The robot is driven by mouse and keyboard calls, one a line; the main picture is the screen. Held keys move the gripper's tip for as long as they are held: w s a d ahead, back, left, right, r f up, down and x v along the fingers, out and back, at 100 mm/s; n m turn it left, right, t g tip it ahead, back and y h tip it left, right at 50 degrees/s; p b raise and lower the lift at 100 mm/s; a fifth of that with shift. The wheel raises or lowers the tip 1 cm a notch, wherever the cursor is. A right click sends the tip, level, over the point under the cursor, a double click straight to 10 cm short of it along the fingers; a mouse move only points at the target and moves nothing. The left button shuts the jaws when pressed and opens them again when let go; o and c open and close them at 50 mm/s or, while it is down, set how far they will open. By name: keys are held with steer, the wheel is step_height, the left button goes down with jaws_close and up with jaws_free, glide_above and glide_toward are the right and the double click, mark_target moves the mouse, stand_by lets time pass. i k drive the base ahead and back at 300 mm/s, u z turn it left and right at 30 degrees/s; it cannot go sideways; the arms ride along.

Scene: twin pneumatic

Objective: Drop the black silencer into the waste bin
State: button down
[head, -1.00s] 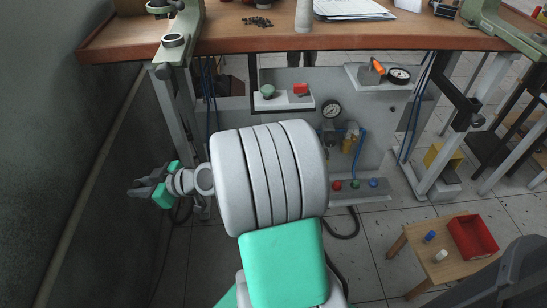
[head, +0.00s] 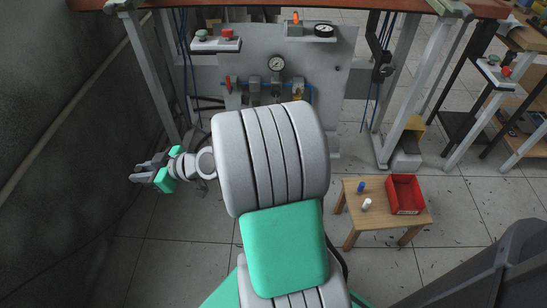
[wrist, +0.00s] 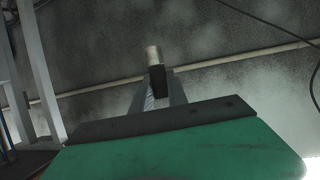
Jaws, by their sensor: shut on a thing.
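My gripper (head: 148,172) is out at the left in the head view, beside the dark wall. In the wrist view my gripper (wrist: 158,95) is shut on the black silencer (wrist: 158,80), which has a dark body and a pale metallic end pointing up in the picture. The silencer is too small to make out in the head view. A large dark grey container, which looks like the waste bin (head: 495,272), is partly in view at the lower right of the head view, far from my gripper. Its inside cannot be made out.
A small wooden stool (head: 385,219) holds a red tray (head: 407,190), a blue piece (head: 361,187) and a white piece (head: 367,204). A workbench with a grey pneumatic panel (head: 240,65) stands ahead. Tiled floor is open between the stool and the grey container.

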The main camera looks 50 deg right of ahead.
mark_target(405, 201)
steer(key=k, duration=0.7)
steer(key=z, duration=1.6)
steer(key=i, duration=0.5)
steer(key=u, duration=0.05)
